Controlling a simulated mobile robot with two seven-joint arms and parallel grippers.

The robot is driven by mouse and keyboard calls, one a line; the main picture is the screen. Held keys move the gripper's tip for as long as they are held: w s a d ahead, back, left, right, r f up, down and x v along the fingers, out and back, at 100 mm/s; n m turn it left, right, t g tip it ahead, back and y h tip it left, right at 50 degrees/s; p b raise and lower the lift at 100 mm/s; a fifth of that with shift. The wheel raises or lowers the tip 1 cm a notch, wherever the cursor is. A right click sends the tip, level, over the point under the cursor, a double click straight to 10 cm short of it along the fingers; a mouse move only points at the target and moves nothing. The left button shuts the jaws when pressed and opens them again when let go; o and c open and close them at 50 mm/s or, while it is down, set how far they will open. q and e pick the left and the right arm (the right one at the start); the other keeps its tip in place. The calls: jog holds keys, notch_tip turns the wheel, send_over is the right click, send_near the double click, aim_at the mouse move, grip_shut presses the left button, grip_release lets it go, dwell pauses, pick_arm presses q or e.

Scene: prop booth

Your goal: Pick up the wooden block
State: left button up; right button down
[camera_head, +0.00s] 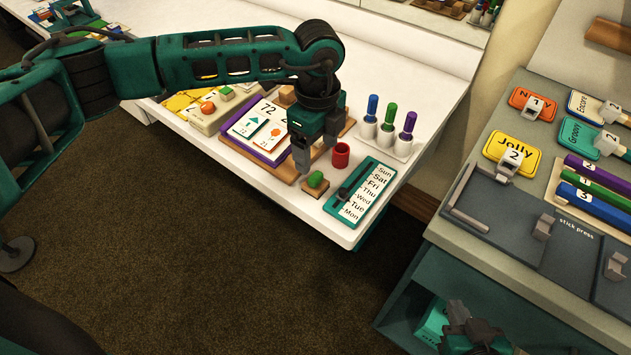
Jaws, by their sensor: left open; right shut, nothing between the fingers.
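A small wooden block (311,191) lies on the white table's front edge area, with a green piece (315,179) on top of it. Another wooden block (287,95) shows further back, partly hidden by my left arm. My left gripper (303,168) is open and points down, just above and beside the green-topped block. Its fingers overlap the block's far left side in this view, and I cannot tell whether they touch. My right gripper (468,322) is low at the bottom right, shut and empty, away from the blocks.
A teal weekday board (375,190) stands close right of the block, with a red cup (341,155) behind it. Blue, green and purple pegs stand in a white holder (385,143). A purple calendar board (270,150) lies left. A grey bench (500,220) stands right, across a floor gap.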

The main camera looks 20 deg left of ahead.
aim_at(316, 175)
pick_arm(q)
notch_tip(316, 175, down, 9)
jog(key=shift+w+a+r, duration=0.1)
dwell(0.4)
jog(key=shift+c, duration=0.3)
jog(key=c, duration=1.2)
jog(key=shift+o, duration=0.2)
jog(key=shift+r, duration=0.1)
notch_tip(316, 175, up, 20)
